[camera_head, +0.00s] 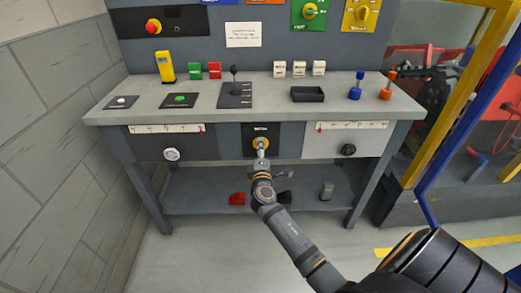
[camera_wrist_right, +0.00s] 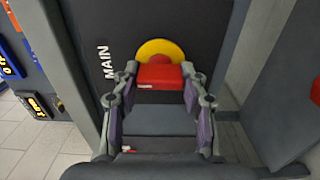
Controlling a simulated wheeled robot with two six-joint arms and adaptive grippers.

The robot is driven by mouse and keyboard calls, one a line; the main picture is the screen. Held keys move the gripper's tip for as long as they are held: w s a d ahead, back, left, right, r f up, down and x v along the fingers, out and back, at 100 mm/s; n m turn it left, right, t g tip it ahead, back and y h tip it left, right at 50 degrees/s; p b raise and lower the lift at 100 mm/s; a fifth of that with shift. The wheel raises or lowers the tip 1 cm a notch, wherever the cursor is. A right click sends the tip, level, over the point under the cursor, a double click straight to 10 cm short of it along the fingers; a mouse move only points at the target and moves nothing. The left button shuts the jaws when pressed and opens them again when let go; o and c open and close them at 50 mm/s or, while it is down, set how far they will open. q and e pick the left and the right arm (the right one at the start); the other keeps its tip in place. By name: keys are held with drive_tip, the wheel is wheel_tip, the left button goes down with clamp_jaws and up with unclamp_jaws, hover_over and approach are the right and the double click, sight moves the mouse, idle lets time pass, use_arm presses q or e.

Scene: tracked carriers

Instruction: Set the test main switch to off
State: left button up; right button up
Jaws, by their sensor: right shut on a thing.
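The main switch is a red handle (camera_wrist_right: 156,76) on a yellow disc (camera_wrist_right: 160,48), set on a dark panel lettered "MAIN" in the right wrist view. In the head view its yellow disc (camera_head: 261,141) shows on the dark middle front panel of the bench, under a small white label. My right gripper (camera_head: 261,153) reaches it from the front. In the right wrist view its fingers (camera_wrist_right: 160,74) stand on both sides of the red handle and are shut on it. In the head view the gripper hides the handle. My left gripper is out of view.
The grey bench top (camera_head: 350,108) bears buttons, a lever (camera_head: 234,80), a black tray (camera_head: 308,94) and small blocks. Round knobs (camera_head: 171,154) (camera_head: 348,150) sit on the panels either side. A lower shelf (camera_head: 210,195) holds a red piece (camera_head: 237,198). A yellow frame stands right.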

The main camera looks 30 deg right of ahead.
idle(0.3)
drive_tip(key=o, duration=1.1)
drive_tip(key=shift+o, duration=0.2)
drive_tip(key=shift+s+a, duration=0.1)
drive_tip(key=v, duration=1.1)
drive_tip(key=shift+s, duration=0.4)
drive_tip(key=shift+a, duration=0.1)
